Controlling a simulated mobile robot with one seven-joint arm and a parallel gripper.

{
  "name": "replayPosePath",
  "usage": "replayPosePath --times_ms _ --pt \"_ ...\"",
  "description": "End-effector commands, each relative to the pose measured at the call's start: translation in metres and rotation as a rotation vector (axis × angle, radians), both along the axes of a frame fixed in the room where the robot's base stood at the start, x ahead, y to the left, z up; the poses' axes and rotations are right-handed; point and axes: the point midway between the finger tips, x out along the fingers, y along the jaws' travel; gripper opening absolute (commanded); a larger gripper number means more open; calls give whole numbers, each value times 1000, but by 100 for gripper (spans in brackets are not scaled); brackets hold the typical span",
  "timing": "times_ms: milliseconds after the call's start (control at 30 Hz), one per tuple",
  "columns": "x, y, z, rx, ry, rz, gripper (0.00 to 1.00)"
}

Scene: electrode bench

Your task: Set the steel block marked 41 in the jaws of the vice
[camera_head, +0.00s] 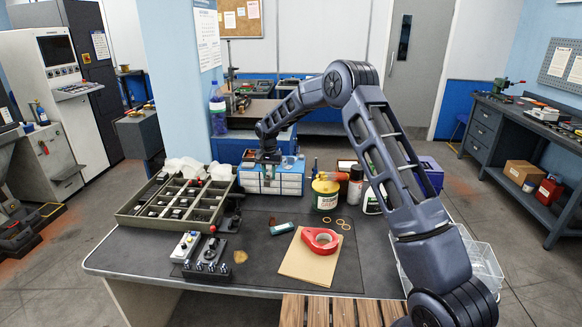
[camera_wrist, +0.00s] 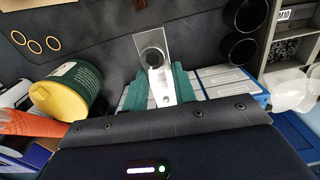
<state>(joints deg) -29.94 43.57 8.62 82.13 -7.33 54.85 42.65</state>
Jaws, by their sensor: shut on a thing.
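My gripper (camera_wrist: 160,88) has green fingers, shut on a clear plate with a silver strip (camera_wrist: 153,47). A dark round spot shows on the plate, and no number is readable on it. Small dark and metallic blocks sit in the compartment tray (camera_head: 128,213); no 41 is readable on any. A small dark fixture (camera_head: 231,222) beside the tray may be the vice; I cannot tell.
The tin also shows in the wrist view (camera_wrist: 68,88). The dark mat has bare room at its middle.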

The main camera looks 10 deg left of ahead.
Motion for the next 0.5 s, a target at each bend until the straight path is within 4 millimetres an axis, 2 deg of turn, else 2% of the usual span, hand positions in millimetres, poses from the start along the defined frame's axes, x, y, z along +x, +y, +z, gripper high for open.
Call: replayPosePath --times_ms 33,200,500 --pt "-13 17 -2 0 -1 4 0" --pt "-54 66 -10 1 -1 -1 0" --pt "-130 139 -24 0 -1 -10 0"
